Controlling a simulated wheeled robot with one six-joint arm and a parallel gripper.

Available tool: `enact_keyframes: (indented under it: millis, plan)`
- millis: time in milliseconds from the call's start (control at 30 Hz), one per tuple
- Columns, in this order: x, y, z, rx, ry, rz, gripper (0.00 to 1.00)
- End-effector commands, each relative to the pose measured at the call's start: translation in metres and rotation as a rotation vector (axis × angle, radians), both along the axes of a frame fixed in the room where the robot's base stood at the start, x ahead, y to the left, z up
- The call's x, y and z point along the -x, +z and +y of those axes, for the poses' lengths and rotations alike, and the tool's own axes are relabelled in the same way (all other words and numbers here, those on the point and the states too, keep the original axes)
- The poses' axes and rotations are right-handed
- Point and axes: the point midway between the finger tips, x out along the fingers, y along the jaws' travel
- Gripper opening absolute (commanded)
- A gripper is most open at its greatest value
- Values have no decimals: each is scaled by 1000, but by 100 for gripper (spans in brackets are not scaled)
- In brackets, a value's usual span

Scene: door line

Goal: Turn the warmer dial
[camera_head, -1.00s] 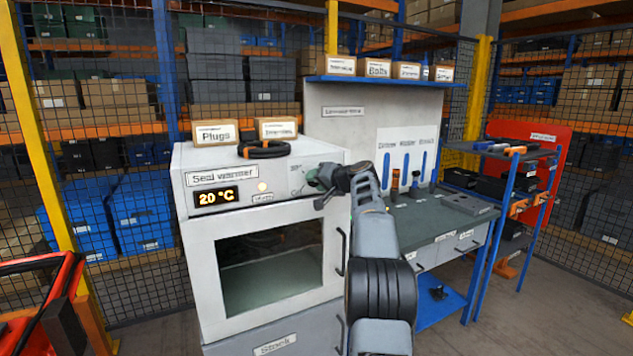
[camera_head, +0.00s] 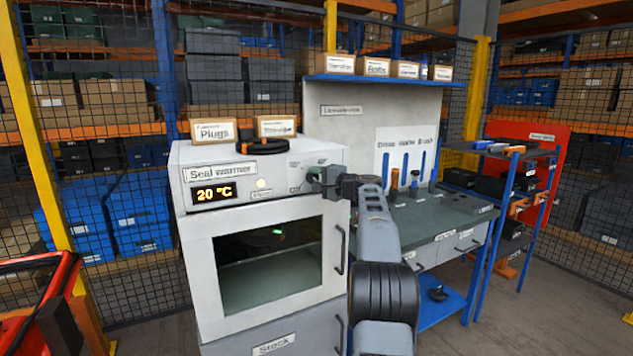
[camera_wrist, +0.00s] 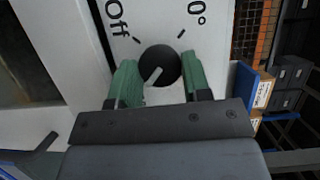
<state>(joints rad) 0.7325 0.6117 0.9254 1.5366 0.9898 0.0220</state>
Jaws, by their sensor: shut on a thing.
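The seal warmer (camera_head: 205,230) is a white cabinet with a glass-fronted door, left of centre in the head view. Its display (camera_head: 214,193) reads 20 °C and a small lamp (camera_head: 261,183) glows beside it. In the wrist view the black round dial (camera_wrist: 160,62) with a white pointer line sits between my two green fingers. An "Off" mark and a mark ending in "0°" are printed around it. The pointer line slants toward the lower left of that picture. My gripper (camera_head: 314,178) is shut on the dial and hides it in the head view.
A black cable coil (camera_head: 263,147) and a Plugs box (camera_head: 214,131) sit on top of the warmer. A workbench (camera_head: 430,212) with upright tools stands right of it. A blue shelf cart (camera_head: 510,190) is further right. Mesh fencing runs behind.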

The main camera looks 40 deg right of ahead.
Motion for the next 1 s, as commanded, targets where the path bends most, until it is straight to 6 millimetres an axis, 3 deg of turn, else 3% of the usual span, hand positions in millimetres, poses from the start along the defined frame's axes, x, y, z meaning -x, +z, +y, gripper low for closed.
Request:
enact_keyframes:
  millis: [633, 667, 900, 1000]
  plan:
    - [0, -1, 0, -44, 2, -5, 20]
    - [0, -1, 0, -44, 2, -5, 46]
    - [0, -1, 0, -43, 1, -5, 69]
    - [0, 0, 0, -43, 0, -5, 69]
